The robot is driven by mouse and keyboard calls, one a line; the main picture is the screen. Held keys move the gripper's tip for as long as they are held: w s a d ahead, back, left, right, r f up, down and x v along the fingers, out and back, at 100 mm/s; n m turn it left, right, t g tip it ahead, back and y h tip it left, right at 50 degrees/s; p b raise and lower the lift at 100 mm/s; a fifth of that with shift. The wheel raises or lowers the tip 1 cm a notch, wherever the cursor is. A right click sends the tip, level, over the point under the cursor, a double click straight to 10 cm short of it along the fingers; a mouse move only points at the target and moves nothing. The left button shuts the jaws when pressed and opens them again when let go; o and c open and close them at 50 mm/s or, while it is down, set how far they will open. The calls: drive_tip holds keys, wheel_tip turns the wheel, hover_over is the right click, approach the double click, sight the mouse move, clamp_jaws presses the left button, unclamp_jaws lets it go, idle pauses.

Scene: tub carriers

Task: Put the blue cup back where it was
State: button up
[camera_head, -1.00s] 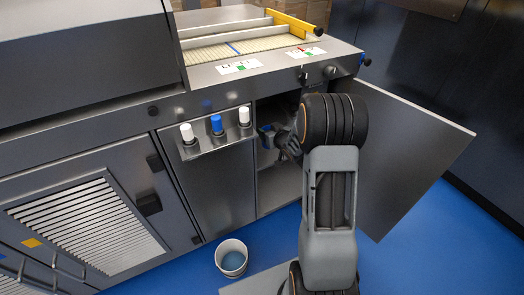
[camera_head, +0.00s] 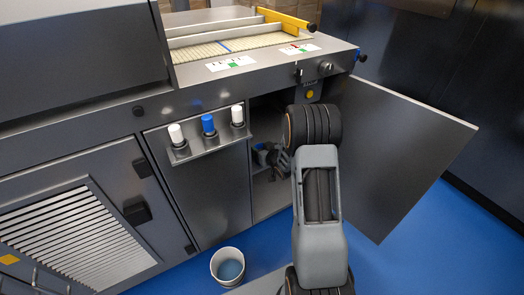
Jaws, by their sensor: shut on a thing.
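My gripper (camera_head: 268,158) is inside the open cabinet (camera_head: 268,195), left of my arm's dark wrist joint. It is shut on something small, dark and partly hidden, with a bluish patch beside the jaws. I cannot make out whether this is a blue cup. A blue cup-like piece (camera_head: 208,123) stands upright in the middle of a small metal bracket (camera_head: 207,148) on the cabinet front. It stands between two white ones, a left one (camera_head: 176,133) and a right one (camera_head: 237,114). My gripper is to the right of the bracket and below it.
The cabinet door (camera_head: 400,160) is swung open to the right of my arm. A white bucket (camera_head: 228,266) with a blue inside stands on the blue floor below. A tray with a yellow bar (camera_head: 287,19) is on the machine top. Floor right of my arm is clear.

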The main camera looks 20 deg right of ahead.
drive_tip(key=shift+f, duration=0.1)
drive_tip(key=o, duration=1.1)
drive_tip(key=shift+c, duration=0.2)
